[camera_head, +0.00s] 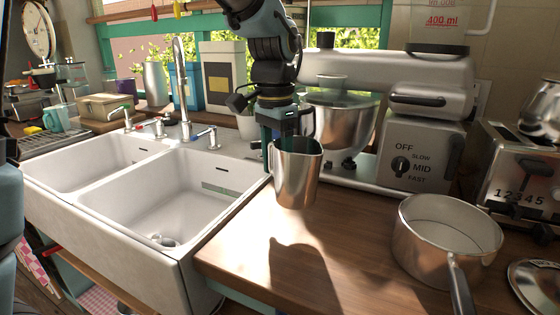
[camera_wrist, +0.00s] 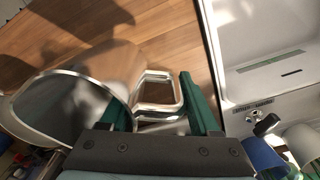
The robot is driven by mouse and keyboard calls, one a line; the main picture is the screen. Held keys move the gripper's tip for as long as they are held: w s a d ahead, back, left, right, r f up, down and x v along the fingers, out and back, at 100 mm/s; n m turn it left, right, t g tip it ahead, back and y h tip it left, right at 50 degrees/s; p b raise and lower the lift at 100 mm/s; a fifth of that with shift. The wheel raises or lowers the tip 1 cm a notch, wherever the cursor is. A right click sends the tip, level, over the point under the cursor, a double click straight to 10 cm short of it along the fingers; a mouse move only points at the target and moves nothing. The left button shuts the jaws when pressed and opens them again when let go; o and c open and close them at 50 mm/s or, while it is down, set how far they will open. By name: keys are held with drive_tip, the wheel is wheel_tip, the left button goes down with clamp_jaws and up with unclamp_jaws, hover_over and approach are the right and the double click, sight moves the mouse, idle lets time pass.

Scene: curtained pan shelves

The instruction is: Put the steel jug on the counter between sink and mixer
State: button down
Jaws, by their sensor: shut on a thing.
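The steel jug (camera_head: 297,178) hangs upright at the right edge of the sink (camera_head: 215,190), in front of the mixer (camera_head: 405,150). Its shadow lies apart from its base, so it seems to be above the wooden counter (camera_head: 240,255). My gripper (camera_head: 272,135) is shut on the jug's handle from above. In the wrist view my gripper's green fingers (camera_wrist: 158,88) stand either side of the handle, with the jug body (camera_wrist: 75,95) to their left. The handle is mostly hidden in the head view.
A steel saucepan (camera_head: 445,240) stands on the counter to the right, its handle towards the front edge. A toaster (camera_head: 515,165) and a lid (camera_head: 540,285) are further right. The sink taps (camera_head: 207,138) stand behind the basins. The counter front left of the saucepan is clear.

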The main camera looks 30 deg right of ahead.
drive_tip(key=shift+r+p, duration=0.1)
drive_tip(key=shift+p, duration=0.2)
drive_tip(key=shift+f+b, duration=1.5)
drive_tip(key=shift+f, duration=1.1)
drive_tip(key=shift+f+b, duration=0.35)
drive_tip(key=shift+f, duration=0.4)
drive_tip(key=shift+f, duration=0.25)
drive_tip(key=shift+c, duration=0.2)
unclamp_jaws()
drive_tip(key=shift+a, duration=0.1)
drive_tip(key=shift+r, duration=0.1)
